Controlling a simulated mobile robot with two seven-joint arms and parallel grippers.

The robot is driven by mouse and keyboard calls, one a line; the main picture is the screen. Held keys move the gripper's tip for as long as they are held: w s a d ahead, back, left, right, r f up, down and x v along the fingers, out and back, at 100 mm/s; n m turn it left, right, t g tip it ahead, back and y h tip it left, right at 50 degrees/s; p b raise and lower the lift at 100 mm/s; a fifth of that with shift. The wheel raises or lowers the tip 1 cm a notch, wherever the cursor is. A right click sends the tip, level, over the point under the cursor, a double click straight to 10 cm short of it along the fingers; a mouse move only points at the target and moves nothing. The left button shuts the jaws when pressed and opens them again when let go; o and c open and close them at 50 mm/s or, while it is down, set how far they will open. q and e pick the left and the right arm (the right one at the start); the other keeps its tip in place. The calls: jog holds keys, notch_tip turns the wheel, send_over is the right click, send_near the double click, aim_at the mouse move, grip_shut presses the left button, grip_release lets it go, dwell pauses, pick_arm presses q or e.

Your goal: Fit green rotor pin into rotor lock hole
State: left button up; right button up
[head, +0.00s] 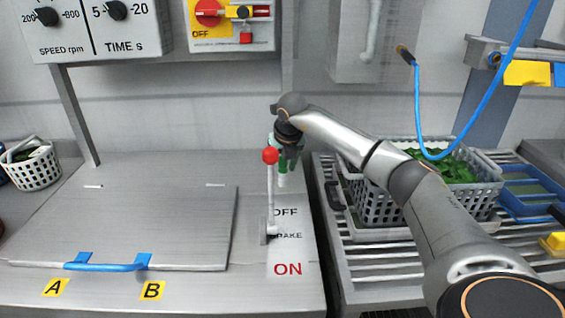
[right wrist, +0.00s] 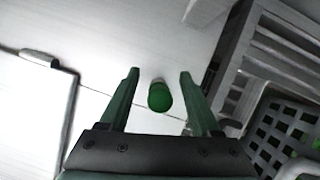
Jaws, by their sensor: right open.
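The green rotor pin (head: 283,162) is upright by the brake lever, partly hidden by my right gripper (head: 287,143). A pale part shows just below its green. In the right wrist view the pin's round green end (right wrist: 159,97) lies between the two fingers of my right gripper (right wrist: 159,76), with a gap on each side. The gripper is open and points down at the worktop. I cannot make out the rotor lock hole in either view. My left gripper is not in view.
The brake lever with a red knob (head: 270,155) stands close left of the pin. A closed steel lid (head: 140,225) with a blue handle lies left. A grey crate of greens (head: 378,205) stands on the slatted rack at right. A blue hose (head: 418,110) hangs behind.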

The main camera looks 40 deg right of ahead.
grip_shut()
dwell(0.5)
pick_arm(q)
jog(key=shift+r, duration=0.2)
pick_arm(e)
jog(key=shift+r, duration=0.2)
jog(key=shift+r+p, duration=1.15)
jog(key=shift+p, duration=0.15)
jog(key=shift+r+p, duration=0.75)
jog(key=shift+r, duration=0.1)
jog(key=shift+r+p, duration=0.95)
jog(key=shift+r, duration=0.05)
jog(key=shift+r+p, duration=0.3)
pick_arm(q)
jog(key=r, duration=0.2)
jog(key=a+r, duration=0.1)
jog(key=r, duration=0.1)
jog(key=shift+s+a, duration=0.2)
